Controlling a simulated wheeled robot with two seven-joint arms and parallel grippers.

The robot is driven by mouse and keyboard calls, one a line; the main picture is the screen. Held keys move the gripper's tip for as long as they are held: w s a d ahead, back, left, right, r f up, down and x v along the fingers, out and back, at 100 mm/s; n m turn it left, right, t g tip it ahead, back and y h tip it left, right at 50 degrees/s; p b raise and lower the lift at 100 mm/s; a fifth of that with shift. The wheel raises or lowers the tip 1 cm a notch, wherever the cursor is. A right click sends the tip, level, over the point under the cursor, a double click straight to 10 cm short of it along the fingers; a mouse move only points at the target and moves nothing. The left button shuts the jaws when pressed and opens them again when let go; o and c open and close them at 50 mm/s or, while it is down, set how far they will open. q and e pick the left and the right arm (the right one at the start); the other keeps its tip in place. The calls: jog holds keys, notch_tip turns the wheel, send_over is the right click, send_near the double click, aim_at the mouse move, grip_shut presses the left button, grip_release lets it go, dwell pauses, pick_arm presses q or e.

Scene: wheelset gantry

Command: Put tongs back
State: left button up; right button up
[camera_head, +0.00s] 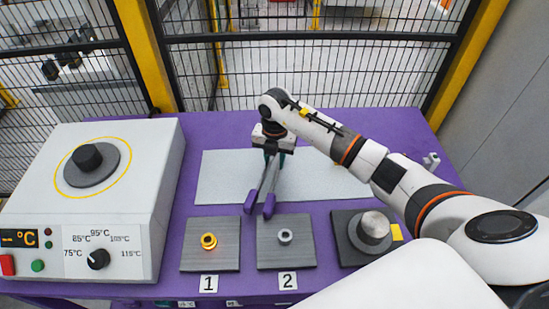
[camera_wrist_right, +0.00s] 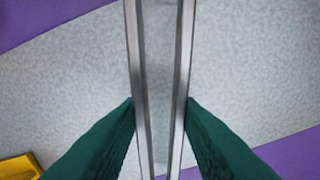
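My right gripper (camera_head: 272,152) is over the light grey mat (camera_head: 222,178), at the far end of the handles. Its green fingers (camera_wrist_right: 160,110) press on the bars from both sides. I cannot tell whether the tongs touch the mat; their far tips are hidden. My left gripper is out of view.
Plate 1 (camera_head: 197,262) bears a yellow ring (camera_head: 209,241); plate 2 (camera_head: 300,261) bears a grey ring (camera_head: 285,236). A metal cylinder (camera_head: 374,225) stands on a dark block at right. A heater box (camera_head: 150,170) fills the left. A mesh fence (camera_head: 300,70) stands behind.

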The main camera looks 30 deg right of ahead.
jog(key=shift+f, duration=0.45)
jog(key=o, duration=0.5)
jog(key=shift+o, duration=0.2)
jog(key=shift+r, duration=0.55)
jog(key=shift+w+r, duration=0.1)
jog(key=shift+r, duration=0.3)
notch_tip(320, 180, up, 11)
jog(key=b, duration=0.2)
jog(key=shift+d, duration=0.15)
jog(key=shift+w, duration=0.1)
